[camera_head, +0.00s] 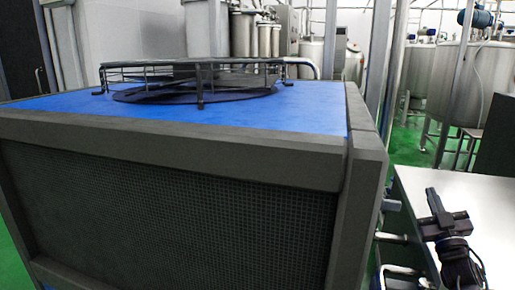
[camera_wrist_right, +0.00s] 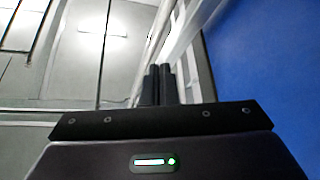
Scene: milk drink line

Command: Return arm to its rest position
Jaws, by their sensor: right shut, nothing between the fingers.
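My right gripper (camera_head: 433,200) is at the lower right of the head view, at the end of my dark arm and in front of a pale metal surface. In the right wrist view, the same gripper (camera_wrist_right: 158,75) shows its two dark fingers side by side, close together. It is shut and nothing shows between the fingers. My left arm and gripper do not show in either view.
A large cooling unit with a blue top (camera_head: 300,115), a dark mesh front and a round fan guard (camera_head: 205,75) fills the middle and left. A pale metal surface (camera_head: 415,185) is beside it. Steel tanks (camera_head: 470,85) stand behind at right on green floor (camera_head: 408,150).

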